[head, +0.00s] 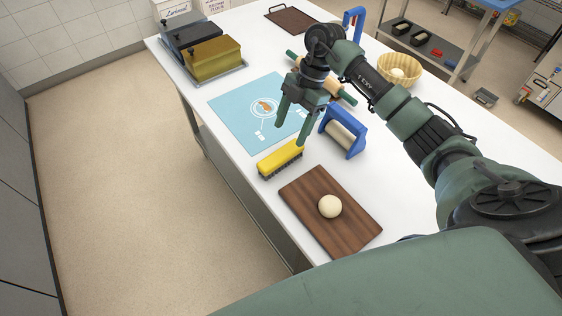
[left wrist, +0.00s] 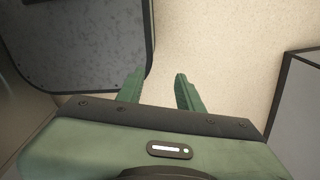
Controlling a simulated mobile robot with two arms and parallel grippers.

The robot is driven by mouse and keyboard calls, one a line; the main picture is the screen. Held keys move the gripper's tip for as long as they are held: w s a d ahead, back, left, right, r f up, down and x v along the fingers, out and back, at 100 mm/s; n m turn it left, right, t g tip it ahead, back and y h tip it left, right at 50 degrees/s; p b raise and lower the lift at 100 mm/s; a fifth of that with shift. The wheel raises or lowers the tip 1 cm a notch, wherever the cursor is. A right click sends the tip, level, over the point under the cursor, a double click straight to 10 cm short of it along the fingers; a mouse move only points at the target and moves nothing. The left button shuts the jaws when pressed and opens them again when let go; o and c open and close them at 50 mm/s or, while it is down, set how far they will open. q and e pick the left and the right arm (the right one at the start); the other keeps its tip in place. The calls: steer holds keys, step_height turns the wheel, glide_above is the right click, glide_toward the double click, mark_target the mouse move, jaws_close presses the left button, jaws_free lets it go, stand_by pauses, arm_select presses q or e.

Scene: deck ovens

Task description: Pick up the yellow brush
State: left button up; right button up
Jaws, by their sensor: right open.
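The yellow brush (head: 281,158) with dark bristles lies on the white table near its front edge, between the blue mat and the wooden board. My right gripper (head: 290,128) is above it, fingers pointing down and spread apart, with nothing between them. One fingertip overlaps the brush's far end in the head view; I cannot tell whether it touches. My left gripper (left wrist: 160,90) shows only in the left wrist view, with its two fingers apart and empty over the floor.
A wooden board (head: 362,235) with a dough ball (head: 330,206) lies nearer me. A blue-handled roller (head: 343,132) stands right of the brush. A blue mat (head: 233,116) lies beyond it, with a rolling pin (head: 335,88) to the right. Lidded bins (head: 215,62) stand at the far left.

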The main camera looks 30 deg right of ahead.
mark_target(281, 153)
steer(key=f, duration=0.1)
steer(key=b, duration=0.1)
steer(key=f, duration=0.1)
steer(key=shift+w+d+f+b, duration=0.15)
steer(key=shift+w+f+b, duration=0.1)
steer(key=shift+f+b, duration=0.1)
steer(key=shift+s+a+f+p, duration=0.15)
steer(key=shift+a+f+p, duration=0.2)
steer(key=shift+f, duration=0.3)
steer(key=p+x, duration=0.1)
steer(key=x, duration=0.1)
steer(key=p+x, duration=0.1)
steer(key=x, duration=0.2)
steer(key=shift+a+f, duration=0.2)
steer(key=shift+a, duration=0.05)
arm_select(q)
steer(key=shift+w+d+r, duration=0.15)
steer(key=shift+w+d, duration=0.05)
steer(key=shift+w, duration=0.25)
steer(key=shift+w+d+r, duration=0.15)
steer(key=shift+w, duration=0.3)
arm_select(e)
steer(key=shift+f, duration=0.45)
steer(key=shift+a, duration=0.1)
jaws_close()
